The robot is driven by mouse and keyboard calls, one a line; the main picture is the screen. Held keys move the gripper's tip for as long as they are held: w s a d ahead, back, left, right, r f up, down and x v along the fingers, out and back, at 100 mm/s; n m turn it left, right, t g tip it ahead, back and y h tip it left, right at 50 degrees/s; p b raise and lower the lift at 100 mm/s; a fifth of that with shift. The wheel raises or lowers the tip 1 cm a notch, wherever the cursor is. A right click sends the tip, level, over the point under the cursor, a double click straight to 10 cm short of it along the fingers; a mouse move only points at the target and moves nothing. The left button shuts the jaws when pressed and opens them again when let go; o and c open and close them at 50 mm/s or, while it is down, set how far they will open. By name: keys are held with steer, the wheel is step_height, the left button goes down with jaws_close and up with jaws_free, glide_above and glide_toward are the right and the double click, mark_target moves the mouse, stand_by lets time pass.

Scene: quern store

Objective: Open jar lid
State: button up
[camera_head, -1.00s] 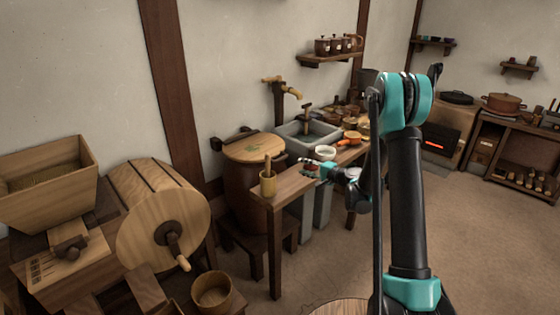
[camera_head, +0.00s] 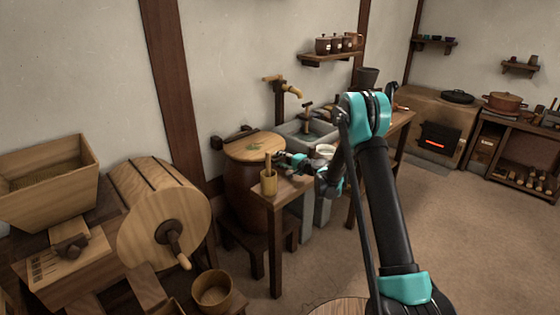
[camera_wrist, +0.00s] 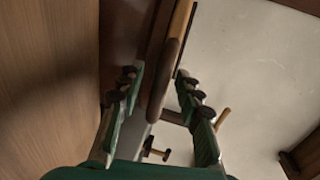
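A big dark brown jar (camera_head: 243,195) stands on a low wooden stool left of the sink. My gripper (camera_head: 284,158) is at the lid's right edge, above the narrow table's near end. In the wrist view my gripper (camera_wrist: 158,82) has its two green-and-black fingers apart. The lid's pale edge (camera_wrist: 181,28) and a dark rim stand ahead, between the finger lines. I see no firm contact; whether a fingertip touches the rim is unclear.
A wooden cup (camera_head: 268,182) with a tool in it stands on the narrow table (camera_head: 295,188), close to my gripper. The sink (camera_head: 318,130) and tap (camera_head: 284,88) are behind. A wooden drum with a crank (camera_head: 163,226) stands left.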

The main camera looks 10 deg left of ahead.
jaws_close()
stand_by(0.3)
stand_by(0.3)
